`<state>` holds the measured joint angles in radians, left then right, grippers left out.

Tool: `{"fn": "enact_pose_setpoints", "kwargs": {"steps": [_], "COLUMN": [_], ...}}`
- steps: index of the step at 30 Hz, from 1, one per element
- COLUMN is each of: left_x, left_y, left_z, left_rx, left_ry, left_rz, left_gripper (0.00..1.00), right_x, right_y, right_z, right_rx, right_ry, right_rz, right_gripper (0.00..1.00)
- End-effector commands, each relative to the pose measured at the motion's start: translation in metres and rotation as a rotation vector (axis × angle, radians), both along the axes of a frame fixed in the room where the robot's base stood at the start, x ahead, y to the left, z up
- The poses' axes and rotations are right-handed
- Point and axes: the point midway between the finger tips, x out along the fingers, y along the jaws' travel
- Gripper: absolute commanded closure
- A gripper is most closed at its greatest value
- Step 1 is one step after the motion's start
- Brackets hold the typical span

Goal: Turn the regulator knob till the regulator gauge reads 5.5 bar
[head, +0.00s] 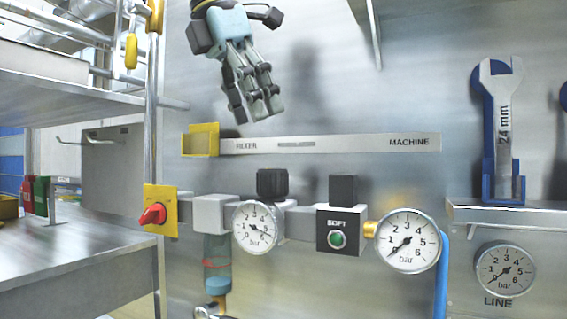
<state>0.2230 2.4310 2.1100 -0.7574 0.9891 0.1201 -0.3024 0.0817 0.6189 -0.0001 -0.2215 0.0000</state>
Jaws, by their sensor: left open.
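The regulator knob (272,184) is a black, ribbed knob on top of the grey regulator body. The regulator gauge (255,227) is a round white dial in bar just below it. My right gripper is not in view.
A label strip (330,144) runs between gripper and knob. Right of the knob stand a SOFT valve block (341,229) with a black top and a larger gauge (408,241) near zero. A red rotary switch (153,214) is left. A 24 mm wrench (501,118) hangs at right.

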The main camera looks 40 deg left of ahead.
Motion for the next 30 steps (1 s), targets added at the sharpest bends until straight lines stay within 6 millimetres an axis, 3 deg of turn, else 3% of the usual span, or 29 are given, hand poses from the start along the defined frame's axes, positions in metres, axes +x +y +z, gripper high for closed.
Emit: {"fn": "enact_pose_setpoints", "kwargs": {"steps": [5, 15, 26, 30], "left_x": [0.012, 0.033, 0.036, 0.036], "left_y": [-0.004, -0.009, -0.01, -0.01], "left_z": [-0.032, -0.083, -0.09, -0.09], "left_rx": [-0.005, -0.006, -0.006, -0.007], "left_ry": [0.006, 0.003, 0.0, 0.0], "left_rz": [-0.001, 0.0, -0.001, 0.0], "left_gripper": [0.33, 0.33, 0.33, 0.48], "right_x": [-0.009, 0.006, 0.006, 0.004], "right_y": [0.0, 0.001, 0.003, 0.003], "right_z": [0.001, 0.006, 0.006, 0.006], "right_rx": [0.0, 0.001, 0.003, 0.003], "right_ry": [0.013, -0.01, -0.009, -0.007], "right_rz": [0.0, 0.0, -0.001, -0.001], "right_gripper": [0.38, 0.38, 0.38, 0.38]}}
